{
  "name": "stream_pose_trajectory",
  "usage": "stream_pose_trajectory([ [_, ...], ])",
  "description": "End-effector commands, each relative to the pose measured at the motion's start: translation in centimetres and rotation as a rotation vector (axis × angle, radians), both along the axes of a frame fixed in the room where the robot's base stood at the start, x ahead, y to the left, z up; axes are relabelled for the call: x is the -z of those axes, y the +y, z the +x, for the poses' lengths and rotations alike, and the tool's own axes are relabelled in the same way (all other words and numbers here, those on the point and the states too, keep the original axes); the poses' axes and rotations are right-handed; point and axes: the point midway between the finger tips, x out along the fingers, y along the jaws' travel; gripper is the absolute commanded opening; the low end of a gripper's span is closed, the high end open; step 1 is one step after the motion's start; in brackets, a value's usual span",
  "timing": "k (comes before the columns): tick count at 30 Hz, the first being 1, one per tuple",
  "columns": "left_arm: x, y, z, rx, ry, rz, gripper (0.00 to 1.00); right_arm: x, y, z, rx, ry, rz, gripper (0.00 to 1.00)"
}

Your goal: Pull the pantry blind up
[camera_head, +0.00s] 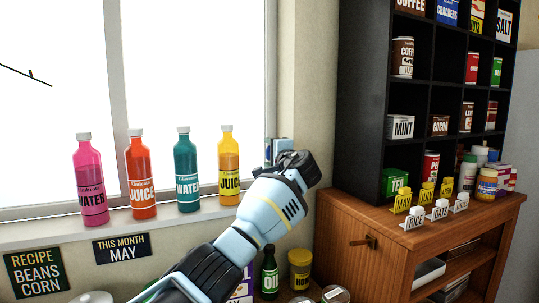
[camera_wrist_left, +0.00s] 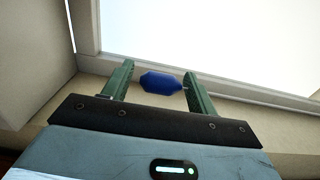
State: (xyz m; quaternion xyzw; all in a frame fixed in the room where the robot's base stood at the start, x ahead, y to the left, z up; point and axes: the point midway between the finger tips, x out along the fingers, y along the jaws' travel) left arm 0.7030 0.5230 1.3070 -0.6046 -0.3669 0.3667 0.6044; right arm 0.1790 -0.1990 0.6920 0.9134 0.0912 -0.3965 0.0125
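My left gripper (camera_head: 277,148) is at the right end of the window, by the frame and wall. In the left wrist view its two green fingers (camera_wrist_left: 158,70) are spread. A small blue faceted knob (camera_wrist_left: 163,83) shows between them, close to the right finger, with a gap at the left finger; I cannot tell whether it touches the right one. It may be the blind's pull, but no cord shows clearly. No blind cloth shows over the bright window (camera_head: 195,60). My right gripper is out of view.
Pink (camera_head: 90,185), orange (camera_head: 141,178), teal (camera_head: 187,172) and yellow (camera_head: 229,168) bottles stand on the sill, left of my left arm. A dark shelf (camera_head: 375,90) on a wooden cabinet (camera_head: 345,220) stands at the right. An oil bottle (camera_head: 269,275) stands below my forearm.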

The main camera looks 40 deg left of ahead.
Motion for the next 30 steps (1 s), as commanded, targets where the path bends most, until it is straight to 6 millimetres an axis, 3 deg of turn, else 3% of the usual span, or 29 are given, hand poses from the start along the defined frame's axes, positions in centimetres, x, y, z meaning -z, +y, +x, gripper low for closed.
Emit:
stream_pose_trajectory([
  [8, 0.0, -0.5, -0.3, -0.001, 0.0, 0.0, 0.58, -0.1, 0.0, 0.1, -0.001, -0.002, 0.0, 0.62],
  [21, -0.1, -5.6, -2.9, 0.002, -0.002, 0.001, 0.58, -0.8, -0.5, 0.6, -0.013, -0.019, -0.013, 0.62],
  [30, 0.0, -7.0, -3.6, 0.0, 0.0, -0.001, 0.58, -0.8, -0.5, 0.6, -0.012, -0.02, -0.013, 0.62],
])
